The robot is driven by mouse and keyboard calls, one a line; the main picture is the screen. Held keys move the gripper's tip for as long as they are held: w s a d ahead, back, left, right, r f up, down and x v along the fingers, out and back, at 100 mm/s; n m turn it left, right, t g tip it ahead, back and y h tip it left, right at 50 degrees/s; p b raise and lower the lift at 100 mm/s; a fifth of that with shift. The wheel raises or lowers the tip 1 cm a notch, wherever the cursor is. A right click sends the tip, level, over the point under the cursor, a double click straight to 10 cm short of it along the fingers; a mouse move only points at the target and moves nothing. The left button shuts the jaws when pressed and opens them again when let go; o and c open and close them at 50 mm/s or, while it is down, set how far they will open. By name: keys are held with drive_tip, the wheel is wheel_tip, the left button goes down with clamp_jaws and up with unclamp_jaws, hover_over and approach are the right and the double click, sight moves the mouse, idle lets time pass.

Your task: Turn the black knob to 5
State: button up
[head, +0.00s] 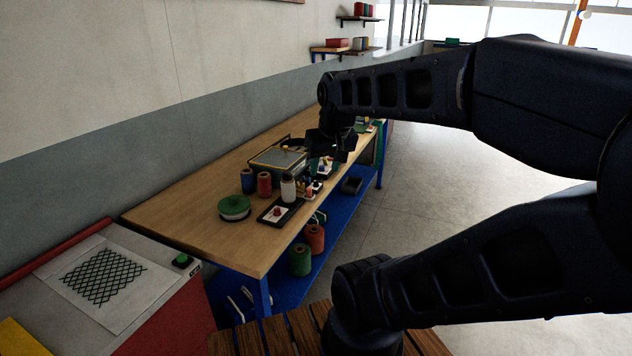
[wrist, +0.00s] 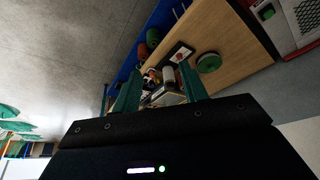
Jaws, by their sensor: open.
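I cannot make out a black knob with its numbers in either view. A dark panel (head: 268,221) with a white face and a small red knob (head: 277,211) lies at the front edge of the wooden workbench (head: 190,208). The panel also shows in the wrist view (wrist: 180,54). A second white-faced plate with a red part (head: 326,168) lies farther along, partly hidden by my gripper. My gripper (head: 328,150) is above the bench's far part. In the wrist view its two fingers are apart with nothing held between them (wrist: 158,70).
Spools (head: 300,260) stand on the blue lower shelf (head: 335,211). The bench's near left end is clear.

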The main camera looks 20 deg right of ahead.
drive_tip(key=w+d+r+n+g, duration=0.1)
drive_tip(key=w+d+r+n, duration=0.1)
drive_tip(key=w, duration=1.1)
drive_tip(key=n+g, duration=0.4)
drive_tip(key=n, duration=0.3)
hover_over(316, 181)
wheel_tip(316, 181, down, 22)
wheel_tip(316, 181, down, 11)
drive_tip(key=shift+w+r, duration=0.1)
drive_tip(key=shift+w, duration=0.05)
clamp_jaws()
